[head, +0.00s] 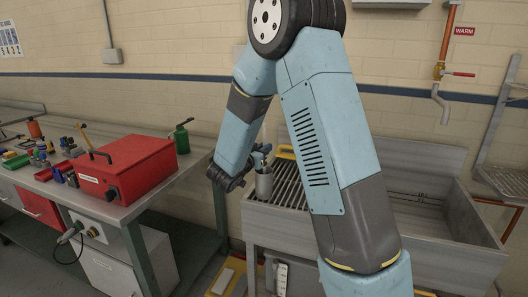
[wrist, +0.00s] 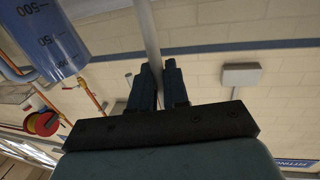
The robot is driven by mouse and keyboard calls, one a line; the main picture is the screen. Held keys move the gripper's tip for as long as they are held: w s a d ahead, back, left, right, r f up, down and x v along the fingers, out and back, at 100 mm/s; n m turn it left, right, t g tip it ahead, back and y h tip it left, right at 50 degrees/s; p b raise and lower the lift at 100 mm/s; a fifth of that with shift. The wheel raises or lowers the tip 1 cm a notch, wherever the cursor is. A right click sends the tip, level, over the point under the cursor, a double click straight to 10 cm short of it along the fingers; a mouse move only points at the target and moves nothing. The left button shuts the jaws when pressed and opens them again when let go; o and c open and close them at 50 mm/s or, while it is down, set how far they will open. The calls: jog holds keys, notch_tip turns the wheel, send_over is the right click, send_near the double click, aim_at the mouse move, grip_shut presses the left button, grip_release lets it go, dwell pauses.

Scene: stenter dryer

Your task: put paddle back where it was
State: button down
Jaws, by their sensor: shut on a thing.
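My gripper (wrist: 160,70) is shut on a thin pale grey rod (wrist: 148,28), which I take to be the paddle's shaft. In the wrist view the rod runs up out of the frame from between the fingers, so the paddle's far end is out of sight. In the head view my gripper (head: 259,156) is small and partly hidden by my wrist. It is just above a grey metal cylinder (head: 264,187) at the left end of the slatted drainer. I cannot tell whether the paddle touches this cylinder.
A blue graduated vessel (wrist: 42,38) is close by in the wrist view. The steel sink (head: 430,235) and slatted drainer (head: 290,185) lie under my arm.

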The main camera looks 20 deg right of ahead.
jog(key=shift+f, duration=0.45)
jog(key=c, duration=1.1)
grip_release()
